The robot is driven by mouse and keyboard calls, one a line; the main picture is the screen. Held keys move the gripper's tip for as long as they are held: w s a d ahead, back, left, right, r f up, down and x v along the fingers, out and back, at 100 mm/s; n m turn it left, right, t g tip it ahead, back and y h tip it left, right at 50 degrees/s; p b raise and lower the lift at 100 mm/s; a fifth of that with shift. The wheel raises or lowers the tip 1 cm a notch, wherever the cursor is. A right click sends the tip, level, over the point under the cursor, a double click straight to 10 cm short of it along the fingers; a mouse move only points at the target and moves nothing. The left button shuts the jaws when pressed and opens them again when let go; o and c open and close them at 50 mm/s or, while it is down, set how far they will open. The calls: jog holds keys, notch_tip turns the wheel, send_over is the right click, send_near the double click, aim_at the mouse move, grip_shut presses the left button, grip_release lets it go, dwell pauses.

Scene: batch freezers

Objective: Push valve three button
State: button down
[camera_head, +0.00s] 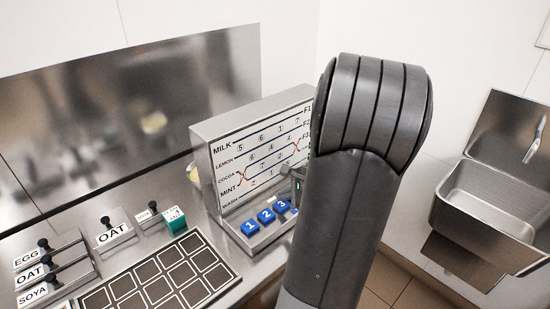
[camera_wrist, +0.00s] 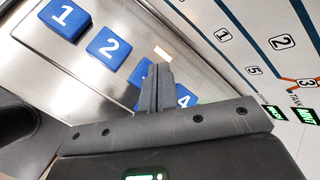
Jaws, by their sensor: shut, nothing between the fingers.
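The blue button 3 (camera_head: 281,206) sits in a row of blue numbered buttons on the steel ledge below the valve diagram panel. In the wrist view, button 3 (camera_wrist: 141,73) is partly hidden behind my gripper's fingers. In the head view my arm hides most of the gripper and the right end of the row.
The diagram panel (camera_head: 262,150) stands upright behind the buttons. Left of it are a teal box (camera_head: 176,222), a dark gridded tray (camera_head: 160,283) and labelled levers such as OAT (camera_head: 113,234). A steel sink (camera_head: 490,205) is at the right.

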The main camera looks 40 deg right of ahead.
aim_at(285, 205)
jog(key=shift+f, duration=0.1)
jog(key=shift+f, duration=0.35)
jog(key=shift+f, duration=0.5)
dwell(0.9)
jog(key=shift+r, duration=0.95)
notch_tip(285, 205, up, 6)
dwell(0.4)
dwell(0.4)
